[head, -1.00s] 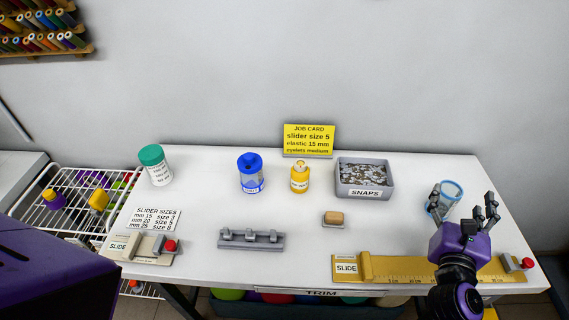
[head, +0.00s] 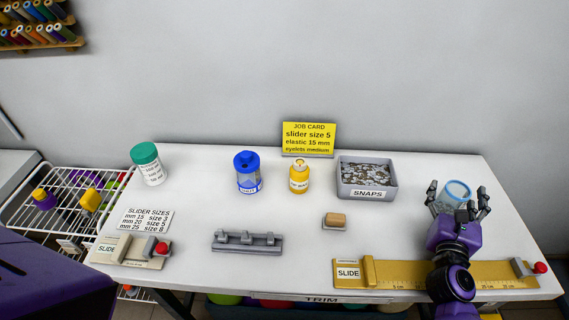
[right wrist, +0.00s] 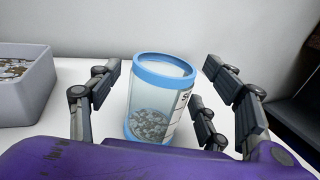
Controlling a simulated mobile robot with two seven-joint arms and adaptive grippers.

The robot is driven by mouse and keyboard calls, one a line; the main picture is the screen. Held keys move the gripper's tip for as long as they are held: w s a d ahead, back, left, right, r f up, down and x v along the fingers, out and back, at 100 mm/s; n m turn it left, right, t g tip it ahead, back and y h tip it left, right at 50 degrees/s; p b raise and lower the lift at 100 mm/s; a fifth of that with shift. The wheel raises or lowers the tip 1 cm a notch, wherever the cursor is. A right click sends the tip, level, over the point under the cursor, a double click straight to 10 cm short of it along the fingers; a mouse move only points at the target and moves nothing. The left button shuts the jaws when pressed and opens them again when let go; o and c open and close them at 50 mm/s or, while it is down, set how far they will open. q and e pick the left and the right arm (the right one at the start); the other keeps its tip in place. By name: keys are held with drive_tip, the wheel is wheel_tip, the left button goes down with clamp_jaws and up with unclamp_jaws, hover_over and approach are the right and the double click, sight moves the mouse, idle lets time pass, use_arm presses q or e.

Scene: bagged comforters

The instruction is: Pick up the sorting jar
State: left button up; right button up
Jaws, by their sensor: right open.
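The sorting jar (head: 459,188) is a clear jar with a blue rim, standing upright at the right end of the white table. In the right wrist view the jar (right wrist: 152,100) has a blue base band, small grey pieces at the bottom and a partly visible label starting with "S". My right gripper (head: 458,195) is open, its fingers spread to either side of the jar. In the right wrist view the open fingers (right wrist: 160,72) show gaps on both sides of the jar. My left gripper is out of view.
A grey SNAPS bin (head: 367,191) stands left of the jar. A yellow slide ruler (head: 410,274) lies along the front edge under my right arm. A yellow bottle (head: 299,179), a blue-lidded jar (head: 248,172) and a green-lidded jar (head: 150,168) stand farther left.

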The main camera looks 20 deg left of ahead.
sight(459, 189)
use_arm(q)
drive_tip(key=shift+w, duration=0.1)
use_arm(e)
drive_tip(key=shift+c, duration=0.5)
drive_tip(key=c, duration=1.2)
drive_tip(key=shift+r+p, duration=0.3)
drive_tip(key=shift+r, duration=0.3)
wheel_tip(459, 189, up, 3)
drive_tip(key=shift+f+p, duration=0.15)
drive_tip(key=shift+p, duration=0.45)
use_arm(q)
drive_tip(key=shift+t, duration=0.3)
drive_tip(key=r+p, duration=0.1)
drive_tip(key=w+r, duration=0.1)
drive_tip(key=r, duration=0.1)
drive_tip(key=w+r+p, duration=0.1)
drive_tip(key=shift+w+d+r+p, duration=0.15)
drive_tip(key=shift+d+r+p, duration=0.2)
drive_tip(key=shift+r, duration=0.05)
use_arm(e)
drive_tip(key=s+r, duration=0.3)
drive_tip(key=s, duration=0.1)
drive_tip(key=s+r, duration=0.3)
drive_tip(key=s, duration=0.2)
drive_tip(key=s+r, duration=0.3)
drive_tip(key=s, duration=0.2)
drive_tip(key=shift+d+r, duration=0.1)
drive_tip(key=shift+d, duration=0.2)
